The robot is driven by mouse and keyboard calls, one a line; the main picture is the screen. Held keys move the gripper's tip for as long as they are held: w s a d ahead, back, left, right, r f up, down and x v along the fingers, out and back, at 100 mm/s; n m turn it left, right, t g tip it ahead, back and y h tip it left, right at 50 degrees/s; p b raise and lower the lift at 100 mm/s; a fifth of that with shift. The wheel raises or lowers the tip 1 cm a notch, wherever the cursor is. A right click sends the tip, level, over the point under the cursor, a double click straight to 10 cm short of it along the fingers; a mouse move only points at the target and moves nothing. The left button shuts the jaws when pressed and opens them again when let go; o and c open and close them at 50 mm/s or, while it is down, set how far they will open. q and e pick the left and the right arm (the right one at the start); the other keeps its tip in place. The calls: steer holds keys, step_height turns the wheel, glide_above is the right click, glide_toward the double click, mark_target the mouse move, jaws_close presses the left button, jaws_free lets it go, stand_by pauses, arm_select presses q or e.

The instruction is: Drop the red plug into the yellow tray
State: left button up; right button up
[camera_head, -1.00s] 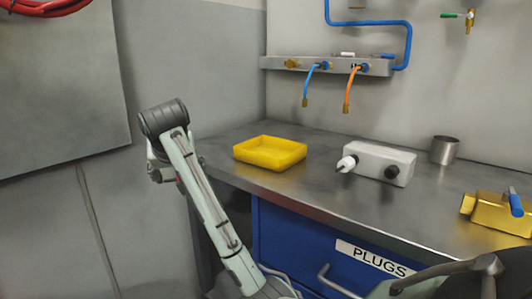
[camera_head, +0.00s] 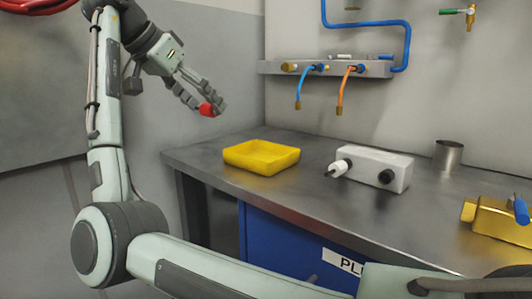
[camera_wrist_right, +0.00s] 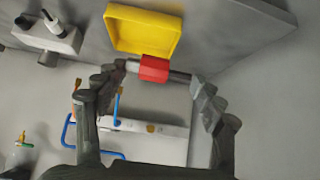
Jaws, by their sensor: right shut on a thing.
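The red plug (camera_head: 207,109) is held between the fingertips of my right gripper (camera_head: 213,103), up in the air at the left. In the right wrist view the plug (camera_wrist_right: 154,68) sits between the two dark fingers, with grey parts beside it. The yellow tray (camera_head: 262,170) lies on the left part of the metal bench, below and to the right of the gripper, apart from it. It looks empty, and it also shows in the right wrist view (camera_wrist_right: 141,10). My left gripper is not in view.
On the metal bench (camera_head: 300,195) stand a white box with black sockets and a white plug (camera_head: 378,163), a metal cup (camera_head: 447,155) and a brass block (camera_head: 495,215). Blue and orange hoses (camera_head: 345,95) hang on the wall behind. A blue drawer (camera_head: 275,240) is below.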

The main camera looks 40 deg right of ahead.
steer(key=shift+s+a+r, duration=0.1)
steer(key=shift+s+a, duration=0.05)
steer(key=shift+s, duration=0.1)
steer(key=d+f, duration=0.2)
steer(key=d, duration=0.1)
steer(key=s+d+f, duration=0.1)
steer(key=d+f, duration=0.1)
steer(key=d, duration=0.2)
steer(key=s+d+f, duration=0.1)
steer(key=d+f, duration=0.1)
steer(key=d, duration=0.2)
steer(key=shift+s+f+b, duration=0.1)
steer(key=shift+f+b, duration=0.2)
steer(key=shift+b, duration=0.1)
step_height(320, 180, down, 4)
steer(key=shift+r, duration=0.1)
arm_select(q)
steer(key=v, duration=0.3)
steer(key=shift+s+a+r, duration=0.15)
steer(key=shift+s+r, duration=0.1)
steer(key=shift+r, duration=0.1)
arm_select(e)
steer(key=shift+f, duration=0.2)
steer(key=shift+f, duration=0.5)
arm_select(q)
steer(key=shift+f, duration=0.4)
arm_select(e)
steer(key=o, duration=1.1)
